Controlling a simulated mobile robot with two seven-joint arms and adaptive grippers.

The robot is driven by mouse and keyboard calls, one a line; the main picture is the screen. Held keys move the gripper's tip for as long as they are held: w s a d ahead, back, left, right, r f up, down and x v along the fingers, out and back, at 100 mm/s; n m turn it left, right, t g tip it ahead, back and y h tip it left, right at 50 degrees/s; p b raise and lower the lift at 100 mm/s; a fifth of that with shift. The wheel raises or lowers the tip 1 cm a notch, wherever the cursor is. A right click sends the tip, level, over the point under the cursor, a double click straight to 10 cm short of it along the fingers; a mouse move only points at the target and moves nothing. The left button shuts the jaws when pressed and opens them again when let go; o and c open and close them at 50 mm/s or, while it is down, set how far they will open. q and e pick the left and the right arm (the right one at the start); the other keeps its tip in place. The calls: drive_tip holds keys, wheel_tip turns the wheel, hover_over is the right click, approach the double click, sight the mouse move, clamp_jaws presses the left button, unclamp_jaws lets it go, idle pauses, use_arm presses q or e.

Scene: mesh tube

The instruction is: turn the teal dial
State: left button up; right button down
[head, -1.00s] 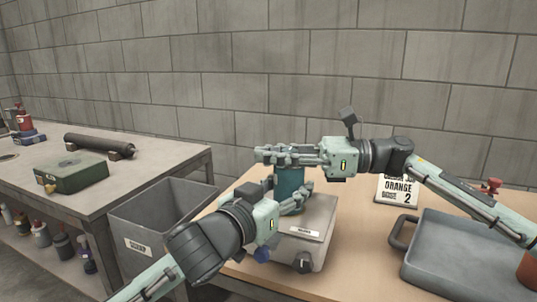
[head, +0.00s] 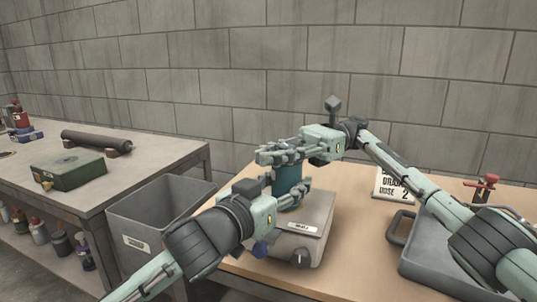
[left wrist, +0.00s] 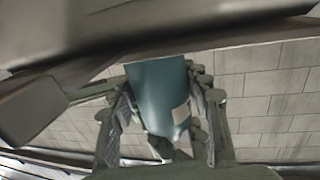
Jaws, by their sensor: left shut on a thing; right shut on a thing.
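A teal upright cylinder (head: 288,181), the only teal part I see that could be the dial, stands on a grey box-like device (head: 312,219). My right gripper (head: 264,155) is shut around its top, which the fingers hide. My left gripper (head: 304,192) is shut on its body lower down, just above the device. The left wrist view shows the teal cylinder (left wrist: 157,92) between the left fingers, with a pale label on its side. I cannot tell whether the top is a separate part.
The device has a dark knob (head: 300,258) and label in front. A grey tray (head: 420,262) with a handle and a sign (head: 393,184) stand to the right. A grey bin (head: 150,215) is left of the table. A side bench (head: 150,161) holds a green box (head: 68,170).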

drive_tip(key=shift+d+n+g+h, duration=0.1)
drive_tip(key=shift+n+g+h, duration=0.2)
drive_tip(key=c, duration=1.3)
unclamp_jaws()
wheel_tip(320, 180, up, 10)
drive_tip(key=shift+r, duration=0.1)
drive_tip(key=shift+c, duration=0.3)
